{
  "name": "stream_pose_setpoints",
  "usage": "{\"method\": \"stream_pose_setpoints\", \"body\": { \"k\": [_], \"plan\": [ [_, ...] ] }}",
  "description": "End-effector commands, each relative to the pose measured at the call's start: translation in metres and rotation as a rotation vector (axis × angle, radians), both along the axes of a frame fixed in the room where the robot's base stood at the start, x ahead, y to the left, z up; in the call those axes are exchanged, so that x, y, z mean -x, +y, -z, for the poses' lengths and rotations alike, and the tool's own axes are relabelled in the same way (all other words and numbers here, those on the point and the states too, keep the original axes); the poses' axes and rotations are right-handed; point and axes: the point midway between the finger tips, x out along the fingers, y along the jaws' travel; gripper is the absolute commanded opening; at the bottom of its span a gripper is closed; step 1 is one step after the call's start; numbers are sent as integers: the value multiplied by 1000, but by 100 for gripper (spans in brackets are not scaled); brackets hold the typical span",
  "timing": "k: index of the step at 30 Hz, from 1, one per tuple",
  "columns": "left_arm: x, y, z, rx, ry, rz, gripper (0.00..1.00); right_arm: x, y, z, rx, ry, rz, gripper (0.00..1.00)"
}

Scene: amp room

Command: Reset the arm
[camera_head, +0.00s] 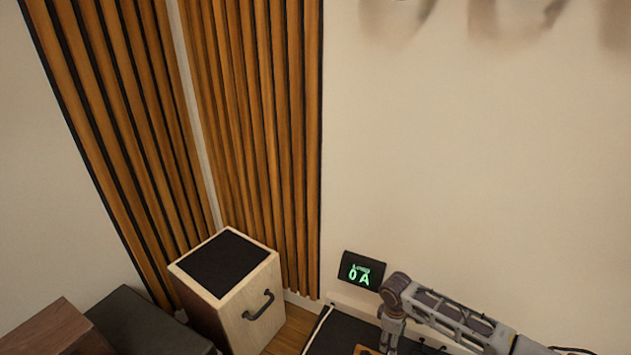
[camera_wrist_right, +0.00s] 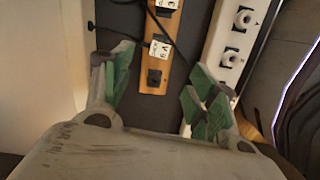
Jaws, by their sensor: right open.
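My right arm (camera_head: 450,315) comes in from the lower right of the head view and bends down at its end. My right gripper (camera_head: 389,345) points down over a dark surface (camera_head: 340,335) at the bottom edge. In the right wrist view, the right gripper (camera_wrist_right: 160,72) is open, with its green-padded fingers wide apart and nothing between them held. Below it a wooden strip (camera_wrist_right: 176,42) carries small white labelled blocks and a dark block (camera_wrist_right: 154,78). The strip lies between the fingers in the picture; contact is not visible. My left gripper is not in view.
A black display (camera_head: 361,270) with green characters is on or near the wall. A wooden box (camera_head: 250,305) with a dark top and handle stands left. A white strip with round fittings (camera_wrist_right: 232,56) and black cables (camera_wrist_right: 120,38) lie near the right gripper. Slatted panels cover the corner.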

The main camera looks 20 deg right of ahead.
Motion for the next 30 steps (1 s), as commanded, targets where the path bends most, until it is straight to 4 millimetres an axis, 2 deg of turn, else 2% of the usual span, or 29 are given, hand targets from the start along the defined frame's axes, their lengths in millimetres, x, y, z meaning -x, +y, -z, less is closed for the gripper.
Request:
{"method": "stream_pose_setpoints", "body": {
  "k": [4, 8, 14, 21, 30],
  "plan": [
    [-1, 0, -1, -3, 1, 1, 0, 2, 6, 1, -6, -3, -4, 58],
    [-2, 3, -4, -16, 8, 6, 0, 7, 24, 2, -21, -13, -13, 58],
    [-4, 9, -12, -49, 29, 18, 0, 20, 68, 1, -61, -47, -27, 58],
    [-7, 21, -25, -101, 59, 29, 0, 38, 119, -9, -115, -102, -18, 58],
    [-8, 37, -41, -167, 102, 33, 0, 58, 164, -33, -173, -181, 41, 58]
  ]
}}
